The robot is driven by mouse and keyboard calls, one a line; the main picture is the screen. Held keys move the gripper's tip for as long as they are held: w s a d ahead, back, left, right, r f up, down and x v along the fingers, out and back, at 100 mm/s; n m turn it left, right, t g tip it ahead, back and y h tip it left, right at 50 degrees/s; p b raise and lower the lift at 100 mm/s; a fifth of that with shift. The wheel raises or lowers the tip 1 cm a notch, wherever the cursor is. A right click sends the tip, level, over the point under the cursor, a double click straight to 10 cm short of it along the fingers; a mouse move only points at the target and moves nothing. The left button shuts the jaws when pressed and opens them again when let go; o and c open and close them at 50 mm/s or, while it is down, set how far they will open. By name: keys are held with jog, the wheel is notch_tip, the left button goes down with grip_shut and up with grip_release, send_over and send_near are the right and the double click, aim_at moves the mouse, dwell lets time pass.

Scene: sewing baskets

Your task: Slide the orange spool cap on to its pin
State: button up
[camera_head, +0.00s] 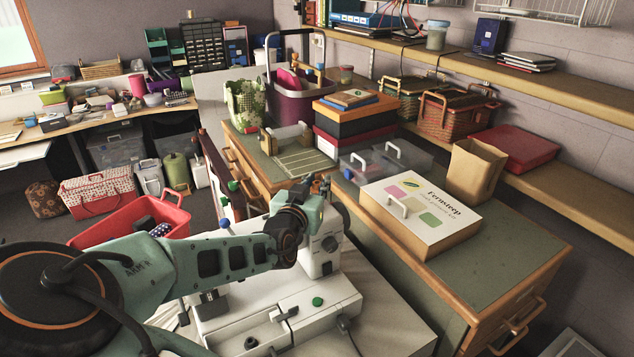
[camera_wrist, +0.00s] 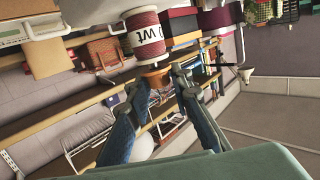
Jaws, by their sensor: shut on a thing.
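The orange spool cap (camera_wrist: 155,79) is between the fingertips of my gripper (camera_wrist: 158,82) in the wrist view, and the gripper is shut on it. The cap is close to the end of a dark red thread spool (camera_wrist: 146,27) with a white label band. I cannot tell whether cap and spool touch. Cap and spool cannot be made out there.
A worktop (camera_head: 515,235) behind the machine holds a white-topped Fernsteep box (camera_head: 455,222), clear lidded boxes (camera_head: 400,158) and a brown paper bag (camera_head: 475,172). A red basket (camera_head: 105,218) stands left of the machine.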

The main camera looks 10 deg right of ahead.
jog(key=shift+f, duration=0.35)
jog(key=o, duration=0.8)
jog(key=shift+s+a, duration=0.1)
jog(key=shift+v, duration=5.95)
